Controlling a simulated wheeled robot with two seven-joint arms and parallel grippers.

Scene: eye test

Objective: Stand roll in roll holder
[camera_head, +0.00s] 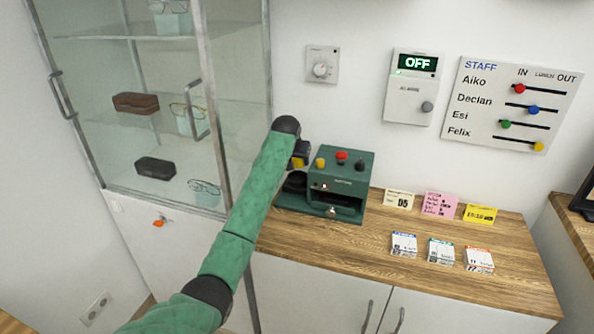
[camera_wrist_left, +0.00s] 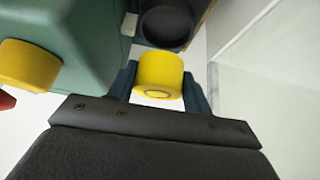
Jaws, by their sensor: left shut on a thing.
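A small yellow roll (camera_wrist_left: 158,72) is between the dark fingers of my left gripper (camera_wrist_left: 161,84) in the left wrist view. The gripper is shut on it. In the head view my left gripper (camera_head: 300,153) is beside the upper left of the green machine, with the yellow roll (camera_head: 297,162) partly showing below it. A black round cup, seemingly the roll holder (camera_head: 294,183), stands at the machine's left side. The holder (camera_wrist_left: 166,22) also shows at the top of the left wrist view, apart from the roll. My right gripper is not in view.
The green machine (camera_head: 341,184) has yellow, red and dark knobs on top. It stands on a wooden counter (camera_head: 370,243) with several cards and small blocks to the right. A glass cabinet (camera_head: 150,100) is at left. The counter's front is clear.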

